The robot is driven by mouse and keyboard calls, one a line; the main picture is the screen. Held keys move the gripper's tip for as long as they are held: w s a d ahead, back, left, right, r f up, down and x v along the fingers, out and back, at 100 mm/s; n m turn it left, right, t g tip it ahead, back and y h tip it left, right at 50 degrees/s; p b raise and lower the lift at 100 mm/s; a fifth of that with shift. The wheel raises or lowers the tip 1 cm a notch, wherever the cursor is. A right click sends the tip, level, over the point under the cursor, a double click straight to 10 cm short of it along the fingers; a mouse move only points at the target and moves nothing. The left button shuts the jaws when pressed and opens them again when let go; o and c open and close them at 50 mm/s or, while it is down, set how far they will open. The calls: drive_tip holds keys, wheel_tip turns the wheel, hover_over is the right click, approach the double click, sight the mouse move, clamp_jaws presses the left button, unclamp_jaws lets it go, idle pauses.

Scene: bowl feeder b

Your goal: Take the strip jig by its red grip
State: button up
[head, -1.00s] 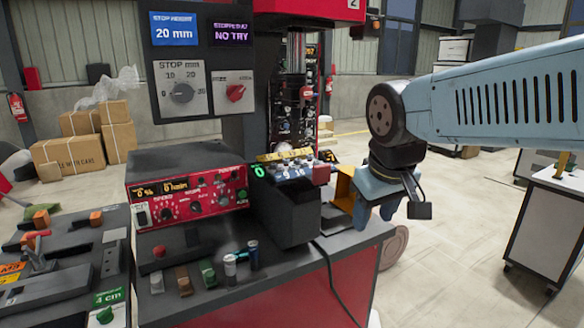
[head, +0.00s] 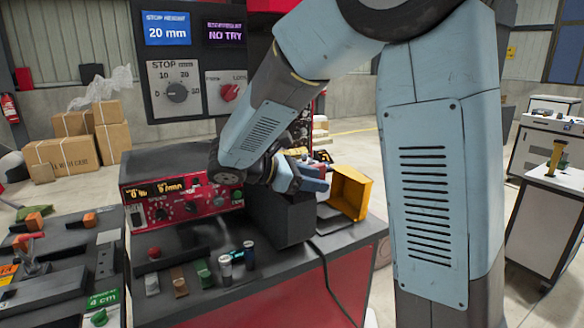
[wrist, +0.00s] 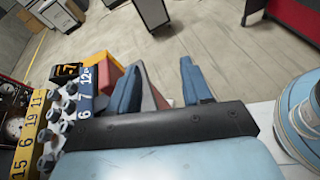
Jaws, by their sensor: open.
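The strip jig (wrist: 85,90) is a dark blue numbered strip with several bolt-like parts along it, at the left of the wrist view. Its red grip (wrist: 106,72) shows at the strip's far end, partly hidden behind my gripper's left finger; some red also shows between the fingers. My gripper (wrist: 160,72) is open, with its two blue fingers apart near the grip. I cannot tell whether a finger touches it. In the head view my gripper (head: 312,178) is above the dark feeder block (head: 282,217), and my arm hides most of the jig.
A yellow bin (head: 352,192) stands just right of the block. A red control box (head: 150,200) is to the left. Small coloured blocks and two cylinders (head: 237,260) stand at the bench front. A cart (head: 540,210) stands at the right.

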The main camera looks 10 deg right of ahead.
drive_tip(key=w+a+n+t+h, duration=0.3)
drive_tip(key=w+a+n+t, duration=0.15)
drive_tip(key=a, duration=0.35)
approach(325, 166)
drive_tip(key=w+d, duration=0.4)
drive_tip(key=d, duration=0.2)
drive_tip(key=d+g, duration=0.1)
drive_tip(key=d, duration=0.1)
drive_tip(key=shift+f, duration=0.25)
drive_tip(key=shift+w+d, duration=0.25)
drive_tip(key=shift+d, duration=0.15)
clamp_jaws()
